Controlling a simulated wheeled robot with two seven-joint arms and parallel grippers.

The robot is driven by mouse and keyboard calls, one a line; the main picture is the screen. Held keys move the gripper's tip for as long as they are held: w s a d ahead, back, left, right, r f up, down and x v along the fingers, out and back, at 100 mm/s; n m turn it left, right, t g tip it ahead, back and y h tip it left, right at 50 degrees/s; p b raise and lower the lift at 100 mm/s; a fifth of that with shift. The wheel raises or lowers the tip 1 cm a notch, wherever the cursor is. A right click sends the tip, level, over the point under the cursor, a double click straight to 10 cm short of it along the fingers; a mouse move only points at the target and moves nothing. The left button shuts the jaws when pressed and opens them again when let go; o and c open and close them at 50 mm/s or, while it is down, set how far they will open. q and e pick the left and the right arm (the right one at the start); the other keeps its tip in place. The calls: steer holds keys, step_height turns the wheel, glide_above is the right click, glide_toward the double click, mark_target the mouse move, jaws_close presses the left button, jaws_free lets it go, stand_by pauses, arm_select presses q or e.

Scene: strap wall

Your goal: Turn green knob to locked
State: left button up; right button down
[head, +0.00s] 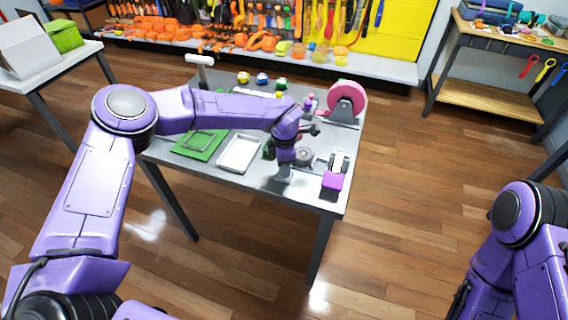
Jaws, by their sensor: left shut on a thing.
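My left gripper (284,176) reaches down over the right part of the grey table (210,85), pointing at the tabletop. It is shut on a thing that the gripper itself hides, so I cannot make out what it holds. A small dark green piece (268,149) shows just left of my left wrist, partly covered by it. I cannot tell whether it is the green knob, nor which way any knob points. My right arm is at the lower right, away from the table, and its gripper is out of view.
A white tray (239,152) and a green tray (199,144) lie left of my left gripper. A purple block (332,181) is to its right, near the table's edge. A pink reel (346,96) stands behind. Open wooden floor (400,190) lies right of the table.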

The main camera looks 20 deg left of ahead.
stand_by(0.4)
arm_select(q)
steer(key=o, duration=1)
steer(key=shift+o, duration=0.2)
steer(key=shift+r, duration=0.4)
step_height(320, 180, up, 10)
steer(key=b, duration=0.2)
steer(key=shift+s+f+b, duration=0.15)
steer(key=shift+b, duration=0.15)
steer(key=shift+d, duration=0.1)
